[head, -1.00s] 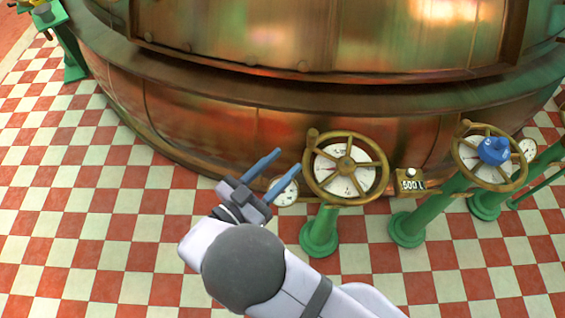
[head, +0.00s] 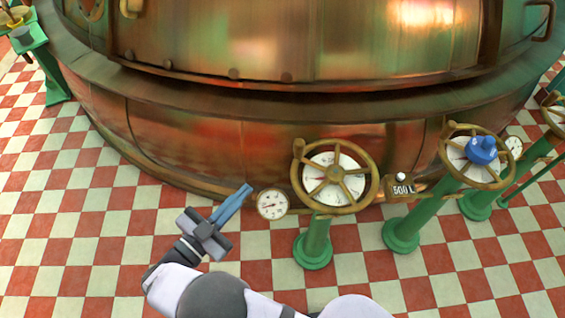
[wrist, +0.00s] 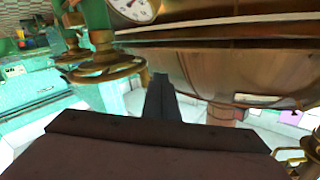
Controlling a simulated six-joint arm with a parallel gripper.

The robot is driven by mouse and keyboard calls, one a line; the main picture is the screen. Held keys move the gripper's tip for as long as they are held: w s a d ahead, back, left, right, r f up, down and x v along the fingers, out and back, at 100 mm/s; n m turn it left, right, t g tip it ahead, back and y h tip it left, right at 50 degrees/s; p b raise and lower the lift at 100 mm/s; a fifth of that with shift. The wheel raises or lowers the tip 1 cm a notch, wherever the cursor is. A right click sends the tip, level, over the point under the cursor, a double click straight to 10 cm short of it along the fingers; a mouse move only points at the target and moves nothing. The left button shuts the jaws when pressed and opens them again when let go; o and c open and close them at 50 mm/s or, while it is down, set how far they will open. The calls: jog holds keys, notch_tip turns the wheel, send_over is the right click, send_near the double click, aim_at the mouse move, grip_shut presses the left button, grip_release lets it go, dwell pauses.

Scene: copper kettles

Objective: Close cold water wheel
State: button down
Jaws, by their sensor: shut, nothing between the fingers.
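Another brass handwheel (head: 334,175), without a blue piece, stands on a green post nearer the middle. Which of them is for cold water is not labelled legibly. My gripper (head: 244,192) is shut and empty, left of the middle wheel and apart from both wheels. In the wrist view its fingers (wrist: 160,98) are together, with brass wheels (wrist: 100,68) at the left.
The large copper kettle (head: 250,140) fills the back. A small round gauge (head: 272,204) sits between my gripper and the middle wheel. A counter box reading 500 L (head: 402,189) is between the wheels. Another wheel (head: 556,117) is at the right edge. Checkered floor is clear at left.

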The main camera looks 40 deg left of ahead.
aim_at(295, 153)
jog(key=r+m+h, duration=0.1)
jog(key=m, duration=0.5)
jog(key=s+r+m+h, duration=0.1)
jog(key=m, duration=0.4)
jog(key=d+r+m+h, duration=0.1)
jog(key=r+m, duration=0.1)
jog(key=m, duration=0.4)
jog(key=shift+s+m+h, duration=0.3)
jog(key=shift+s+h, duration=0.05)
jog(key=shift+h, duration=0.05)
jog(key=w, duration=0.4)
jog(key=w+d, duration=0.1)
jog(key=w, duration=0.4)
jog(key=w+d, duration=0.1)
jog(key=w, duration=0.3)
jog(key=shift+w+p, duration=0.25)
jog(key=shift+p, duration=0.15)
jog(key=shift+w, duration=0.2)
